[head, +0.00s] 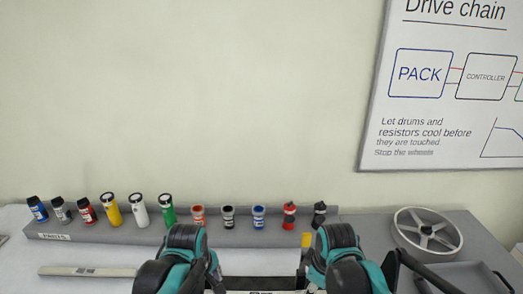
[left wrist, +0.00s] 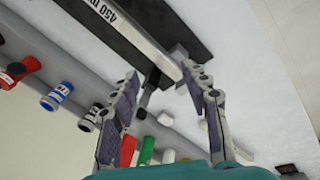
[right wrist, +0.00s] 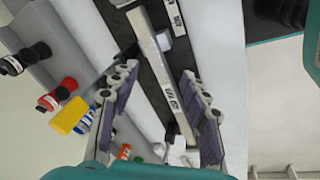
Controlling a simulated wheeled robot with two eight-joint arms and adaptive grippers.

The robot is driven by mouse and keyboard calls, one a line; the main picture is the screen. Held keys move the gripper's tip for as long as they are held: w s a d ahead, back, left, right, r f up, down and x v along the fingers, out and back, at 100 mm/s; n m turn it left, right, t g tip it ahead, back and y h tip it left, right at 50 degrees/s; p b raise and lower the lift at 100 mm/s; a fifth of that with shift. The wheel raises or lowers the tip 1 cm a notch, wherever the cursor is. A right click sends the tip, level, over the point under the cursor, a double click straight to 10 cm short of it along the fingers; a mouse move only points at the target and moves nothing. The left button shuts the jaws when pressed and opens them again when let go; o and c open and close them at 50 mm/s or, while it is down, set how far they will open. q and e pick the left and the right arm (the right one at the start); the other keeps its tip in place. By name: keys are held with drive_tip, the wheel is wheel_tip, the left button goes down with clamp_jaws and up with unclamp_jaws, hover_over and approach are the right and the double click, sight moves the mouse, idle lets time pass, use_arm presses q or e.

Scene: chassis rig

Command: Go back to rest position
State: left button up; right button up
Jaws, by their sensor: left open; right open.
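My two arms come in at the bottom of the head view, and their grippers are mostly hidden there behind the arm links. My left gripper (left wrist: 160,75) is open in the left wrist view, its two fingers spread apart with nothing held between them. My right gripper (right wrist: 158,74) is open in the right wrist view, with no object clasped. Below it lies a pale labelled bar (right wrist: 150,50) on a dark strip. Whether either gripper touches anything below cannot be told.
A grey parts rack (head: 90,237) holds several coloured connectors along the back. A spoked wheel (head: 427,232) lies at right, near a grey tray (head: 470,277). A pale strip (head: 87,271) lies at front left. A "Drive chain" board (head: 450,85) hangs on the wall.

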use_arm(q)
drive_tip(key=s+a+f+m+t+b, duration=0.3)
drive_tip(key=s+f+m+t+b, duration=0.1)
drive_tip(key=s+m, duration=0.5)
drive_tip(key=shift+s+a+m+b, duration=0.3)
drive_tip(key=shift+a+m, duration=0.05)
drive_tip(key=shift+m, duration=0.75)
use_arm(e)
drive_tip(key=s+d+f+m+t, duration=0.3)
drive_tip(key=s+f+m+t, duration=0.1)
drive_tip(key=s+m, duration=0.5)
drive_tip(key=shift+s+d+f+m, duration=0.2)
drive_tip(key=shift+s+d+m, duration=0.1)
drive_tip(key=shift+m, duration=0.8)
